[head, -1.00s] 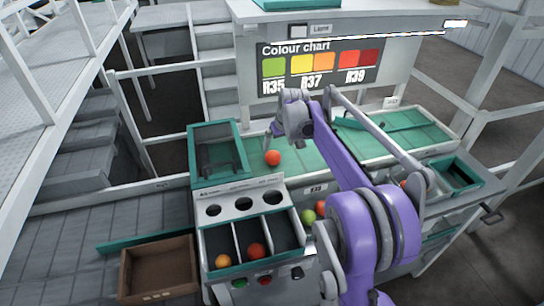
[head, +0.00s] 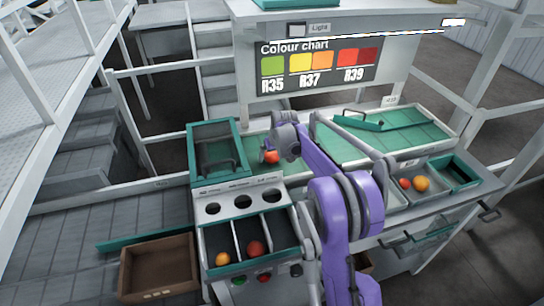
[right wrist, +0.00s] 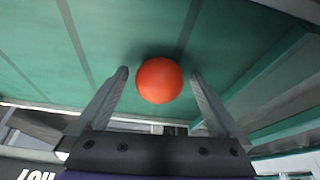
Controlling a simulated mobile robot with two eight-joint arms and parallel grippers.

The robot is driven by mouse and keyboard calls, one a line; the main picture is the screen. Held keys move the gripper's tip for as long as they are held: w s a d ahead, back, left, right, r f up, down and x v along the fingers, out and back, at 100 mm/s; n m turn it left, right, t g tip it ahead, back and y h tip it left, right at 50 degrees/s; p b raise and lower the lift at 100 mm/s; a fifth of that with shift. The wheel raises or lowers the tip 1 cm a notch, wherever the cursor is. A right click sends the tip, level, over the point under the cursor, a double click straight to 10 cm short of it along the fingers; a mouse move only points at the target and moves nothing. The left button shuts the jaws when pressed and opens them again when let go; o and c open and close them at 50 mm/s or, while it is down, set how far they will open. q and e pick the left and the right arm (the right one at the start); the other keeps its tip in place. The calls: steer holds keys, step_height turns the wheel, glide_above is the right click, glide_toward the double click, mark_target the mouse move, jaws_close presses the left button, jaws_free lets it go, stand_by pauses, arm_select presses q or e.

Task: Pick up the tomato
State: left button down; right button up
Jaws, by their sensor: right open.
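A round orange-red tomato (head: 271,157) lies on the green belt, just right of the dark-topped green-framed box. My right gripper (head: 268,151) is at it, partly covering it in the head view. In the right wrist view the tomato (right wrist: 160,80) shows between the tips of my open right gripper (right wrist: 159,75), with a gap on each side. My left gripper is not in view.
A sorting box (head: 243,189) with three holes stands in front; an orange tomato (head: 222,258) and a red tomato (head: 255,248) lie in its compartments. More tomatoes (head: 421,184) lie in a tray at right. A brown crate (head: 158,269) stands front left. A green wall (right wrist: 270,88) rises right of the gripper.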

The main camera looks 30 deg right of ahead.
steer(key=c, duration=0.9)
steer(key=shift+o, duration=0.2)
steer(key=shift+r, duration=0.1)
